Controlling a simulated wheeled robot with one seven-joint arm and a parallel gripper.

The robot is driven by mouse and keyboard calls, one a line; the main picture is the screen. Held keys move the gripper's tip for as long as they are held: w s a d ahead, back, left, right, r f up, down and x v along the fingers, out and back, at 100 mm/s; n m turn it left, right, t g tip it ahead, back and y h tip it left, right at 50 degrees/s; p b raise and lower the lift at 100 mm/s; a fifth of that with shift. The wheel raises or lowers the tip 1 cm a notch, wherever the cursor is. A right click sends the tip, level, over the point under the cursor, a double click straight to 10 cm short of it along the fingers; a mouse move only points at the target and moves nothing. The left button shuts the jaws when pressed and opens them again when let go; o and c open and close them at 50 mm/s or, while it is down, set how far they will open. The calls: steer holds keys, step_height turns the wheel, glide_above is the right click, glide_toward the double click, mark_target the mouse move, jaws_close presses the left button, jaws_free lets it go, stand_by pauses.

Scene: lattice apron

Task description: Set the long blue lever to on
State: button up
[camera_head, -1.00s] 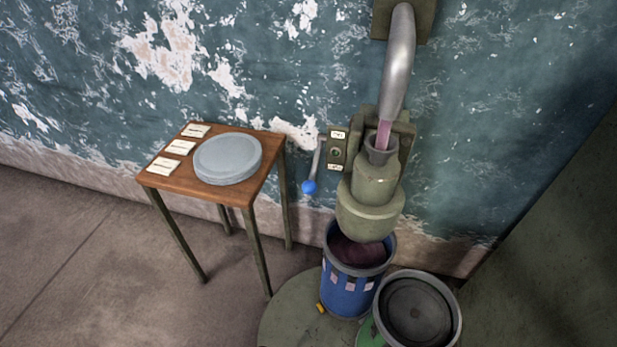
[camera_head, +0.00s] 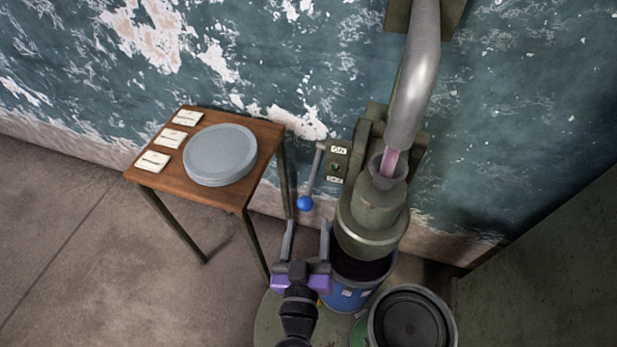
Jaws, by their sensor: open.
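The long blue lever (camera_head: 312,178) is a thin grey rod with a blue ball at its lower end, mounted on the left of a switch box (camera_head: 337,163). The rod points down, slightly left, away from the ON label (camera_head: 339,150) at the top of the box. A second, lower label sits at the box's bottom. My gripper (camera_head: 307,224) is open and empty, its two grey fingers pointing up. It is just below the blue ball and appears apart from it. How far it is from the wall I cannot tell.
A green-grey dispenser (camera_head: 376,205) with a metal pipe (camera_head: 413,90) stands right of the lever, over a blue barrel (camera_head: 347,296). A lidded drum (camera_head: 412,321) is at lower right. A wooden table (camera_head: 251,178) with grey discs (camera_head: 220,154) and cards stands left.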

mark_target(307, 191)
steer(key=shift+w+a+r, duration=0.2)
steer(key=shift+w+r, duration=0.2)
steer(key=shift+r, duration=0.05)
steer(key=shift+w+a+r, duration=0.2)
steer(key=shift+w+r, duration=0.2)
steer(key=shift+r, duration=0.05)
steer(key=w+p, duration=0.1)
steer(key=w, duration=0.1)
steer(key=w+d, duration=0.1)
steer(key=w, duration=0.2)
steer(key=shift+w+r+p, duration=0.1)
steer(key=shift+w+p, duration=0.25)
steer(key=shift+p, duration=0.05)
steer(key=shift+w+d, duration=0.2)
steer(key=shift+w, duration=0.55)
steer(key=shift+c, duration=0.4)
jaws_close()
